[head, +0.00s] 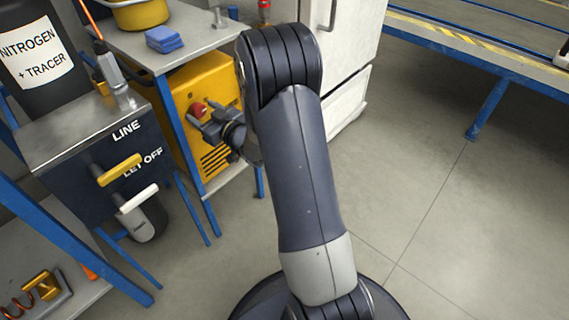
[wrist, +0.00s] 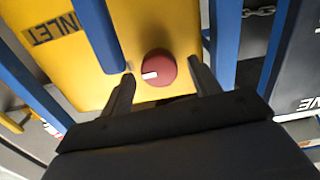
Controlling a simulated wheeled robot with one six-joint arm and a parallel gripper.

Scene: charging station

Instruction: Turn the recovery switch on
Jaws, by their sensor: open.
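The recovery switch looks to be the round red knob (wrist: 158,68) with a white mark pointing left in the wrist view. It sits on the front of a yellow machine (wrist: 90,70), and in the head view the red knob (head: 198,109) shows on that machine (head: 213,82) under a bench. My gripper (wrist: 160,72) is open and empty. Its two fingers stand to the left and right of the knob in the wrist view; I cannot tell whether they touch it. In the head view my gripper (head: 207,128) is close in front of the machine, partly hiding it.
Blue bench legs (wrist: 98,30) stand close around the machine. A dark panel (head: 95,150) with yellow and white handles is at left. A black nitrogen cylinder (head: 40,60) stands behind it. A white cabinet (head: 345,60) is behind my arm. Floor (head: 430,200) at right is clear.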

